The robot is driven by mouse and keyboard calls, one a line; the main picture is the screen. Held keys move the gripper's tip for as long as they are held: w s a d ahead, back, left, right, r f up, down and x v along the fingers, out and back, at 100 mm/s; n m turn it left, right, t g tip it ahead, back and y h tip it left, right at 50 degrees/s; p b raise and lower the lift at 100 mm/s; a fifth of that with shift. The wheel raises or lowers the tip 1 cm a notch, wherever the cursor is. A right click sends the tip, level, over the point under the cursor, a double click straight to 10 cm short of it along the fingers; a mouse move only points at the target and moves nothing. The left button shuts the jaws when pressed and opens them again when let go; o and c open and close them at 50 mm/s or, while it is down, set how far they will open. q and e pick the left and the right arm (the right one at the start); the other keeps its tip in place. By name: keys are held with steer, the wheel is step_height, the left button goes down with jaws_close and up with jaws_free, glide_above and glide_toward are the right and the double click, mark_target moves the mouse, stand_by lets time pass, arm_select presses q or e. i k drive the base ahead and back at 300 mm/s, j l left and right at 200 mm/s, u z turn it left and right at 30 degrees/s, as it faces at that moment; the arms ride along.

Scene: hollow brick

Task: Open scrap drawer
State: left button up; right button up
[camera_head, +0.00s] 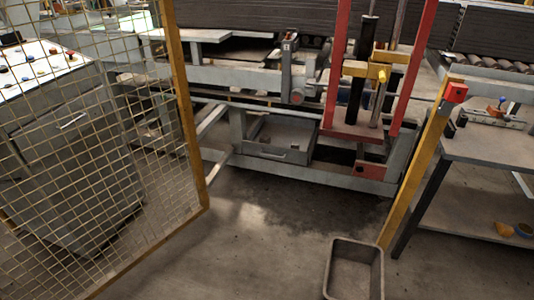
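A grey metal drawer or tray (268,153) sits low in the frame of the machine in the middle of the head view; I take it to be the scrap drawer. Its front face carries a small handle. Its upper side looks open, and I cannot tell how far it is pulled out. Neither of my grippers is in view.
A yellow-framed mesh panel (190,120) stands at the left, before a grey control cabinet (75,150). A yellow post (415,175) and workbench (490,145) stand right. An empty grey bin (374,272) is on the floor. The floor before the drawer is clear.

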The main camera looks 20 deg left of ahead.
mark_target(281, 130)
steer(key=i+j, duration=0.25)
steer(key=i, duration=0.15)
steer(key=i+j, duration=0.3)
steer(key=i, duration=0.05)
